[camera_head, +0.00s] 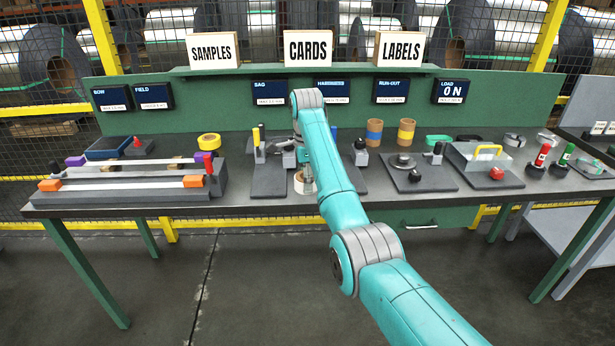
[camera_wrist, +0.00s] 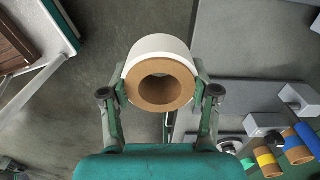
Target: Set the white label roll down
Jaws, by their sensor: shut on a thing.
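The white label roll (camera_wrist: 159,76) has a white outer wrap and a thick brown cardboard core with an open hole. My gripper (camera_wrist: 160,92) is shut on it, with one finger on each side of its rim in the wrist view. In the head view the roll (camera_head: 300,184) shows small and partly hidden by my arm, near the bench's front edge. My gripper (camera_head: 304,168) is largely hidden there. I cannot tell whether the roll touches the bench (camera_head: 235,197).
Grey plates with fixtures stand on both sides of my gripper, including a dark plate (camera_head: 270,181) on the left. Brown rolls with blue (camera_head: 374,132) and yellow (camera_head: 406,132) bands stand behind. SAMPLES, CARDS and LABELS (camera_head: 400,48) signs top the green back panel.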

